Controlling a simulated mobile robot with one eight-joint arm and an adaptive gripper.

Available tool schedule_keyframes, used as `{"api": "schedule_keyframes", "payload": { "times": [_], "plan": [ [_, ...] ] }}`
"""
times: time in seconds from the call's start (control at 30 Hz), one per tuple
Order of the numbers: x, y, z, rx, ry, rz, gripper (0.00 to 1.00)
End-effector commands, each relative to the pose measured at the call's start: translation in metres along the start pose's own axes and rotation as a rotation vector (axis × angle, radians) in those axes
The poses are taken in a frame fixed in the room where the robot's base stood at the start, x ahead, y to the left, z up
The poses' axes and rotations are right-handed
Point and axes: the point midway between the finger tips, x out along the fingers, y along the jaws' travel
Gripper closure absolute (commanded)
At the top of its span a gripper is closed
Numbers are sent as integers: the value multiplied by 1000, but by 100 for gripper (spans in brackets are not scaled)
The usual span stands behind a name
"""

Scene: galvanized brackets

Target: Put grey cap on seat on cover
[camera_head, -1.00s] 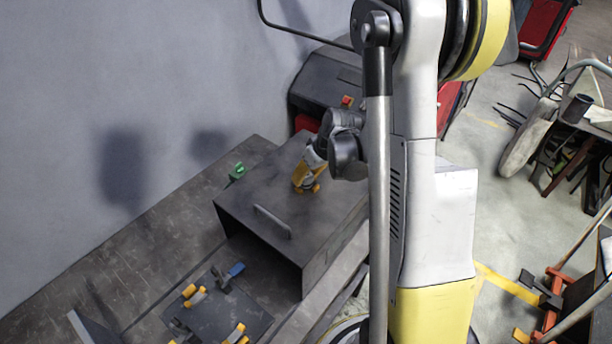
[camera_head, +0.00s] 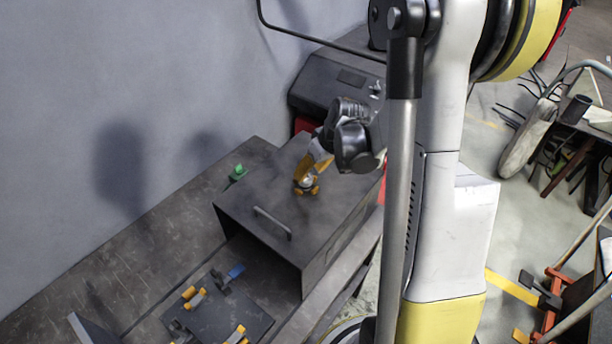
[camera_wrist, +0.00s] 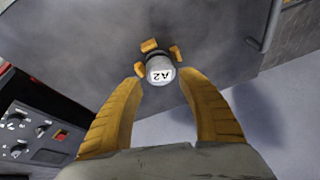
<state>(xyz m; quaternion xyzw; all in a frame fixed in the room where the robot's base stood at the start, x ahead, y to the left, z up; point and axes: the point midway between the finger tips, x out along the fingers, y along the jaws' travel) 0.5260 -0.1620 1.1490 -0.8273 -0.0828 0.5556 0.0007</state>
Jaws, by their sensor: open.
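The grey cap (camera_wrist: 160,70), marked A2 on its pale top, stands on the cover (camera_wrist: 100,45) among the yellow-orange tabs (camera_wrist: 149,46) of the seat. In the head view the cap (camera_head: 306,181) shows small and pale, with the tabs around it on top of the dark box-like cover (camera_head: 250,195). My gripper (camera_wrist: 161,78) is open. Its two yellow fingers are spread either side of the cap in the wrist view, with gaps between them and the cap. Whether the cap is fully seated cannot be told.
A handle (camera_head: 272,223) stands on the cover. A green piece (camera_head: 238,172) lies behind its left edge. A dark plate (camera_head: 220,315) with yellow and blue parts lies at front left. A dark machine (camera_head: 335,85) stands behind. The wall is at left.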

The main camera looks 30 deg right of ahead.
Motion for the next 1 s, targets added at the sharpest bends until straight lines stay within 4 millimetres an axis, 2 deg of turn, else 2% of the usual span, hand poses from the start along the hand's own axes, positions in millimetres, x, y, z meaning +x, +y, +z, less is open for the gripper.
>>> {"api": "schedule_keyframes", "payload": {
  "times": [0.03, 0.2, 0.43, 0.53, 0.67, 0.77, 0.9, 1.0],
  "plan": [
    [-15, 0, 0, 2, 0, 0, 53],
    [-51, 0, 0, 1, 0, 1, 53],
    [-78, -2, 0, 1, 1, 1, 53],
    [-90, -15, -2, 2, 3, 11, 53],
    [-118, -55, -3, 13, 18, 48, 53],
    [-145, -95, 4, 26, 46, 84, 53],
    [-176, -143, 23, 45, 103, 124, 53],
    [-191, -168, 40, 55, 148, 140, 53]
  ]
}}
